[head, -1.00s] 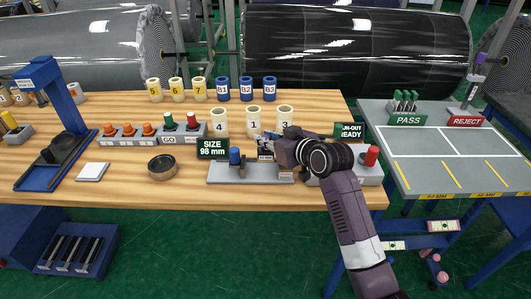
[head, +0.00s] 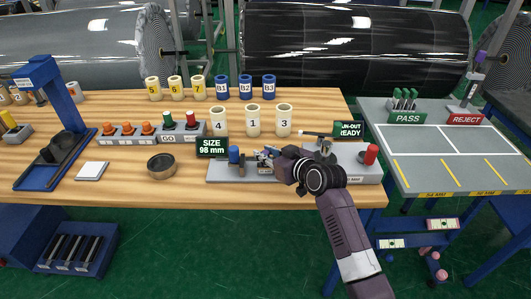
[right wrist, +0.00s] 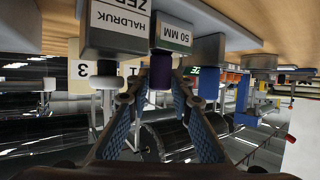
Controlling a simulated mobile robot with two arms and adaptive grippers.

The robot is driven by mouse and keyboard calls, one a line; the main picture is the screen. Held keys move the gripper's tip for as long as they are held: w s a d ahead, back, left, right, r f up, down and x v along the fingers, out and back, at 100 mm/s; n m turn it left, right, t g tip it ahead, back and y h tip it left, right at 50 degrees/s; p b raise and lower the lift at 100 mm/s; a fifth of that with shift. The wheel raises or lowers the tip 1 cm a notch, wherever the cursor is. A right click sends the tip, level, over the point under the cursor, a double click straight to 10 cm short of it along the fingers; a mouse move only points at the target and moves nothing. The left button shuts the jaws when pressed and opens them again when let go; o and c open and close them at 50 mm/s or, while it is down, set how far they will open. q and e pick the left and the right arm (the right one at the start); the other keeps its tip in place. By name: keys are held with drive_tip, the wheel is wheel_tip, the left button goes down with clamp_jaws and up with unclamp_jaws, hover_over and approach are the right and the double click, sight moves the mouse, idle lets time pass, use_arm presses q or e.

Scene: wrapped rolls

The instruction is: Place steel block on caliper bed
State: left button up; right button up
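The steel block (right wrist: 174,36), grey with a "50 MM" label and a purple grip, shows in the right wrist view. My right gripper (right wrist: 159,82) has its two blue-padded fingers on either side of the purple grip and looks shut on it. In the head view my right gripper (head: 266,157) is low over the grey caliper bed (head: 222,171); the gripper largely hides the block there. The block is at or just above the bed; I cannot tell whether it touches. My left gripper is not in view.
The size display (head: 212,147) reads 98 mm. A blue knob (head: 234,155) stands at the bed's left. The run-out station with a red button (head: 371,155) is close on the right. Cream cups (head: 253,121) stand behind. The wood between the dark ring (head: 161,166) and the bed is clear.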

drive_tip(key=shift+r, duration=0.2)
drive_tip(key=v, duration=1.2)
drive_tip(key=shift+b, duration=0.3)
drive_tip(key=shift+f, duration=0.15)
